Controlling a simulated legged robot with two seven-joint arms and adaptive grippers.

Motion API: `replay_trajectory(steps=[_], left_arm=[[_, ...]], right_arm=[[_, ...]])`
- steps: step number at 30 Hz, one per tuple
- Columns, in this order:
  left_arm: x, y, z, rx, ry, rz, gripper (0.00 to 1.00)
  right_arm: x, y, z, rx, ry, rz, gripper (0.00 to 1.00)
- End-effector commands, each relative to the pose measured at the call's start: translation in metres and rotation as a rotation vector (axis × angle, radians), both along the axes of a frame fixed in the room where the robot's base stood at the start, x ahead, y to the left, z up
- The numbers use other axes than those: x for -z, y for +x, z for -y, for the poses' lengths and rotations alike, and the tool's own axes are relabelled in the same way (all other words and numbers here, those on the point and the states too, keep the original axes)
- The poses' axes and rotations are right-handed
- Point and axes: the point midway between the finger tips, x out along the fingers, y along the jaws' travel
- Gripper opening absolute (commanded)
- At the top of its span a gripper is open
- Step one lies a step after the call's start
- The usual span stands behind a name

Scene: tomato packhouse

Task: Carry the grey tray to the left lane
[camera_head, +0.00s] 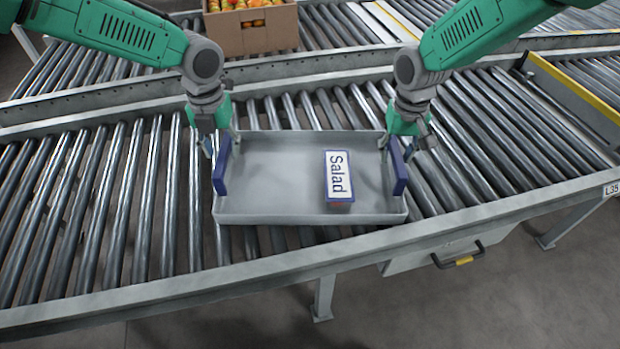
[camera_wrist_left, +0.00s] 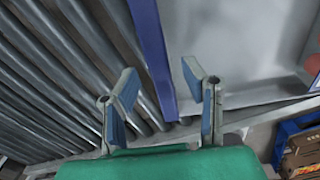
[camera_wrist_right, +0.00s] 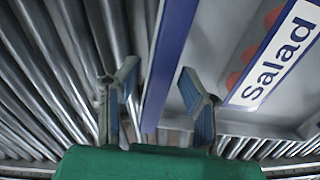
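The grey tray (camera_head: 285,215) lies on the near roller conveyor, with an upright blue handle at each end. A box labelled "Salad" (camera_head: 339,176) sits inside it, right of centre; the label also shows in the right wrist view (camera_wrist_right: 280,60). My left gripper (camera_head: 215,148) is at the left handle (camera_head: 221,166); in the left wrist view its fingers stand apart either side of that handle (camera_wrist_left: 150,50). My right gripper (camera_head: 408,145) is at the right handle (camera_head: 398,167); in the right wrist view its fingers are likewise apart around that handle (camera_wrist_right: 166,70).
Bare rollers (camera_head: 100,200) lie left of the tray, and more lie to its right. A metal rail (camera_head: 100,95) runs behind this conveyor. Beyond it stands a cardboard box of tomatoes (camera_head: 250,35). A yellow-topped barrier (camera_head: 575,85) is at the right. A grey drawer (camera_head: 430,255) hangs below the front rail.

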Motion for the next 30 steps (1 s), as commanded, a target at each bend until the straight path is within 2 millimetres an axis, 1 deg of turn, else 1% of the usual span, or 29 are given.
replay_trajectory(steps=[1,9,12,15,20,23,26,30], left_arm=[[-0.011,0.001,0.000,0.000,-0.001,0.006,0.39],[-0.068,0.001,0.000,0.000,-0.001,0.004,0.39],[-0.085,0.001,0.000,0.000,-0.002,0.003,0.39],[-0.097,0.001,0.000,-0.001,-0.002,0.003,0.39],[-0.105,0.001,0.000,0.000,-0.002,0.001,0.39],[-0.106,0.001,0.000,0.000,-0.002,0.001,0.39],[-0.106,0.001,0.000,0.000,-0.002,0.001,0.39],[-0.106,0.001,0.000,0.000,-0.001,0.001,0.39]], right_arm=[[0.000,0.000,0.000,0.000,0.000,0.000,0.35],[0.000,0.000,0.000,0.000,0.000,0.000,0.35],[0.000,0.000,0.000,0.000,0.000,0.000,0.35],[0.000,0.000,0.000,0.000,0.000,0.000,0.35],[-0.004,0.001,0.000,0.000,0.000,0.001,0.35],[-0.016,0.002,0.000,-0.001,0.000,0.004,0.35],[-0.035,0.001,0.000,0.000,0.001,0.004,0.35],[-0.066,0.001,0.000,0.000,0.000,0.004,0.35]])
